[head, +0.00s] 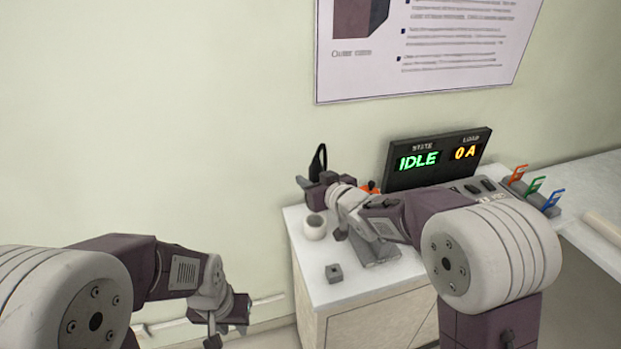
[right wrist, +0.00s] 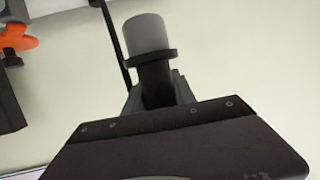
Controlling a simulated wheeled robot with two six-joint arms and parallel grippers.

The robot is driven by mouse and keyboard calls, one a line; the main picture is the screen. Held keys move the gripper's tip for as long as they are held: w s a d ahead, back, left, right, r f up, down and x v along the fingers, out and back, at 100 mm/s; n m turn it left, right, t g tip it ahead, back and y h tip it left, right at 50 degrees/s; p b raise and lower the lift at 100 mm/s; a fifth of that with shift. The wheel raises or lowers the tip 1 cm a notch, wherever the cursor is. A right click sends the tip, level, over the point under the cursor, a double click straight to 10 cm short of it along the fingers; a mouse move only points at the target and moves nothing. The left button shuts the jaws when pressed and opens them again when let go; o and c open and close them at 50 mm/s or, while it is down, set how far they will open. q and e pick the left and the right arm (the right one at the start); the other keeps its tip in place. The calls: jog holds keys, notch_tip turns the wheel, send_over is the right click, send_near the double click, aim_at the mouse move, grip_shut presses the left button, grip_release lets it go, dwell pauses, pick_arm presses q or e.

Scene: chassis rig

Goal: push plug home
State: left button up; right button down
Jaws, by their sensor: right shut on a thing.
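The plug (right wrist: 147,36) shows in the right wrist view as a light grey cylinder with a black collar and dark body. My right gripper (right wrist: 155,98) is shut on its dark body. The plug's grey end points away from the gripper, with pale wall behind it. In the head view my right gripper (head: 318,192) is over the back left of the white cabinet, and the plug is hard to make out there. My left gripper (head: 226,328) hangs low, left of the cabinet; its finger gap is unclear. I cannot make out the socket's opening.
The white cabinet (head: 345,290) carries a white cup (head: 314,227), a small grey block (head: 334,273) and a display (head: 437,158) reading IDLE and 0 A. A black part with an orange piece (right wrist: 18,38) shows at the wrist view's left edge. Coloured hooks (head: 533,185) stand right.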

aim_at(311, 215)
notch_tip(311, 215, down, 4)
jog(key=b, duration=0.2)
jog(key=shift+b, duration=0.35)
dwell(1.2)
jog(key=shift+f+b, duration=1.7)
jog(key=shift+f, duration=0.55)
jog(key=c, duration=0.9)
grip_release()
jog(key=shift+c, duration=0.2)
jog(key=p+v, duration=0.1)
jog(key=v, duration=0.8)
